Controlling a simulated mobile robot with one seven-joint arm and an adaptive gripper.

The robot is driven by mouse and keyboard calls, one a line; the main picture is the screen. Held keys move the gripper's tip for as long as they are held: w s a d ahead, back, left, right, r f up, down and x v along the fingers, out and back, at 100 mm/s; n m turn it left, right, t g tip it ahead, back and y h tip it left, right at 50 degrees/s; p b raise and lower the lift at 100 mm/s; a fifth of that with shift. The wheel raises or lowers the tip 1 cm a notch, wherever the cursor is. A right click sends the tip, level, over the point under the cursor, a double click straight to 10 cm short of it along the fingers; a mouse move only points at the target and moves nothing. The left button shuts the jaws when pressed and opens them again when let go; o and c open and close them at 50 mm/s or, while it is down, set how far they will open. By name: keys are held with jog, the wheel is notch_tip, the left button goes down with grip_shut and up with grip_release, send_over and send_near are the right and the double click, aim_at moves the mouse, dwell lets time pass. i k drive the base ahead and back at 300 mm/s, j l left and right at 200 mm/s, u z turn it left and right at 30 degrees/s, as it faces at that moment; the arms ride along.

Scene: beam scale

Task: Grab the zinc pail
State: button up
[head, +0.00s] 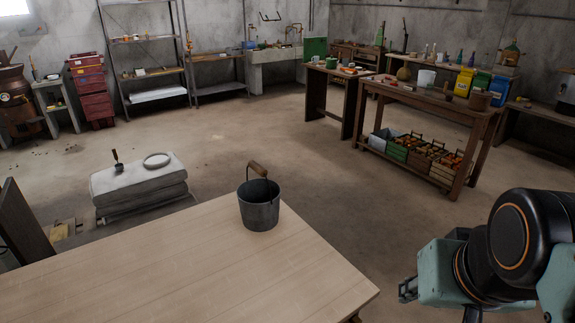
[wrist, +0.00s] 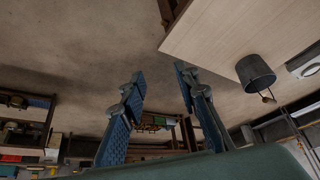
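The zinc pail (head: 259,210) is a dark grey metal bucket with a wooden grip on its raised handle. It stands upright on the pale wooden table (head: 180,262), near the far right edge. The pail (wrist: 256,74) also shows in the wrist view, upside down, at the right. My gripper (head: 407,289) is to the right of the table, well apart from the pail. In the wrist view my gripper (wrist: 158,84) has its two blue fingers spread apart with nothing between them.
A low grey slab (head: 135,183) with a ring and a small tool on it lies behind the table. A workbench (head: 440,98) with crates below stands at the back right. The floor between the table and the workbench is clear.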

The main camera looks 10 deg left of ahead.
aim_at(259, 199)
jog(key=i+u, duration=0.15)
jog(key=u, duration=0.2)
jog(key=i+u, duration=0.15)
jog(key=u, duration=0.25)
jog(key=i+l+u, duration=0.15)
jog(key=u, duration=0.2)
